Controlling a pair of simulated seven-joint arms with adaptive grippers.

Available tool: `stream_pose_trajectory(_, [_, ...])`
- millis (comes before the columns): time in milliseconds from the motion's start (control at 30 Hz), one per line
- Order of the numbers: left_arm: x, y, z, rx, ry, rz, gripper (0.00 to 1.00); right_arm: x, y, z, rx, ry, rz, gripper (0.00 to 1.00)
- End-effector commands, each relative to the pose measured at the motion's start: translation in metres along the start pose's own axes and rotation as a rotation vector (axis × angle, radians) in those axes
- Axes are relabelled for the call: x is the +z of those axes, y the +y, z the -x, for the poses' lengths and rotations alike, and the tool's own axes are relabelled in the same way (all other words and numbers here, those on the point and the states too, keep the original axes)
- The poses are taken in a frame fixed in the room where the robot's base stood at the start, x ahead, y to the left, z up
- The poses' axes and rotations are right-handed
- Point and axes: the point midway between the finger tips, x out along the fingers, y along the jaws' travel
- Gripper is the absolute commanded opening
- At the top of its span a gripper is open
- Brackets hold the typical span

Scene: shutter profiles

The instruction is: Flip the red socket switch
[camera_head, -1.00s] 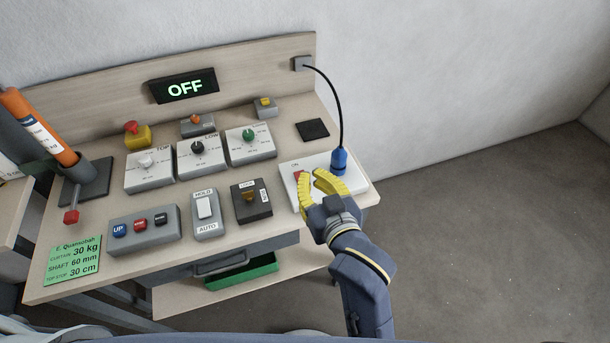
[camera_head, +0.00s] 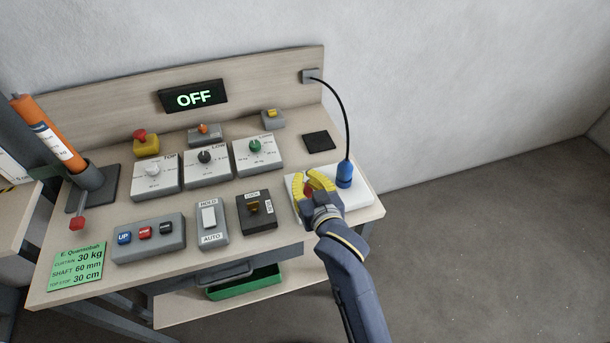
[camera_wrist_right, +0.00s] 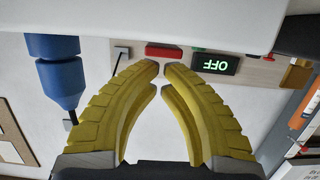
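The red socket switch (camera_head: 308,191) sits on the white socket box (camera_head: 361,196) at the right end of the bench. My right gripper (camera_head: 308,174) is over this box, its yellow fingers bent inward and partly hiding the switch. In the right wrist view the red switch (camera_wrist_right: 163,50) lies just beyond the two fingertips (camera_wrist_right: 161,68). A narrow gap shows between the tips, with nothing held in it. Whether they touch the switch cannot be told. My left gripper is not in view.
A blue plug (camera_head: 344,175) with a black cable stands on the box, close beside my right gripper. The display (camera_head: 193,96) reads OFF. A key switch box (camera_head: 257,210) and a HOLD/AUTO switch (camera_head: 209,224) lie to the left. Open floor lies to the right.

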Motion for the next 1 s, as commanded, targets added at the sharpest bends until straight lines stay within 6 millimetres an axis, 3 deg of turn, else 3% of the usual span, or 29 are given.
stream_pose_trajectory(767, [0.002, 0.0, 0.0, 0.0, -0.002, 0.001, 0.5, 0.009, 0.0, -0.007, 0.0, -0.001, 0.001, 0.0])
stream_pose_trajectory(1000, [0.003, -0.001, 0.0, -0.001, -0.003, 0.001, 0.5, 0.01, 0.0, 0.007, 0.0, -0.001, 0.001, 0.0])
